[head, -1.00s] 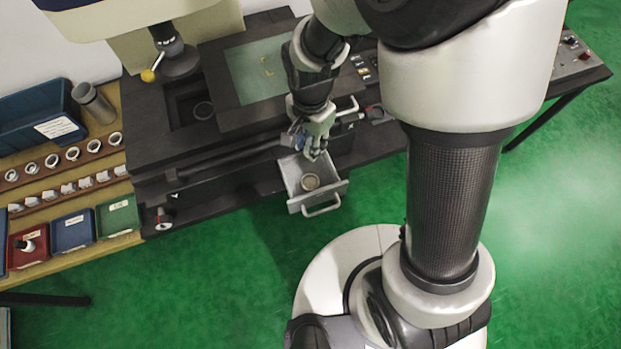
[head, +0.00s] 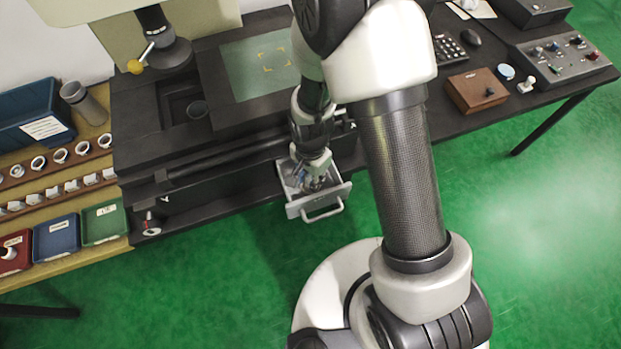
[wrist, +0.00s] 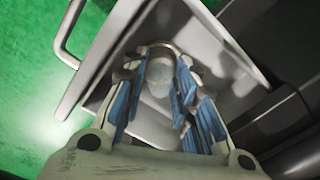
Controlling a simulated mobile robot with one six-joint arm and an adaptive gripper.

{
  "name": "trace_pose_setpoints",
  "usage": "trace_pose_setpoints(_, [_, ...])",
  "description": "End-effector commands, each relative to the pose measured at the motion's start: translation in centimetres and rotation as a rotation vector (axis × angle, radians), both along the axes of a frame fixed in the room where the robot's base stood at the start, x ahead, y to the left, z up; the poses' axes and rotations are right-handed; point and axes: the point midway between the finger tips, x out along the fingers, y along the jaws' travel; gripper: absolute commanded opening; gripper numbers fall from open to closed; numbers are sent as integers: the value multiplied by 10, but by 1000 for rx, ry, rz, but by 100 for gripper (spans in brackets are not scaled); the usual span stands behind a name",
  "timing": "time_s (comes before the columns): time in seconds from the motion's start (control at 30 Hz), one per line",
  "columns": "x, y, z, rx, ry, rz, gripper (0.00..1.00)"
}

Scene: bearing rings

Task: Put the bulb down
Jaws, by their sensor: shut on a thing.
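The bulb (wrist: 158,78) is a pale, glassy round shape between the blue-padded fingers in the wrist view. My gripper (wrist: 157,68) is shut on it. In the head view my gripper (head: 313,182) points down into the open grey drawer (head: 293,211), and the bulb cannot be made out there. The drawer wall (wrist: 205,45) also shows around the fingers in the wrist view. I cannot tell whether the bulb touches the drawer floor. A round metallic rim shows just beyond the bulb.
The drawer's handle (head: 322,215) faces the green floor. The dark machine (head: 160,150) stands behind and left of the drawer. At the left are bins (head: 57,235) and a rack of rings (head: 60,155). A wooden box (head: 477,90) sits on the bench at right.

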Motion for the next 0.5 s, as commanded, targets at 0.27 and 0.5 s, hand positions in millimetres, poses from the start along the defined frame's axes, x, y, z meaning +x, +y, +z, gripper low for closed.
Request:
trace_pose_setpoints(0.27, [0, 0, -4, 0, -1, 0, 2])
trace_pose_setpoints(0.5, [0, 0, -7, 0, -1, 0, 33])
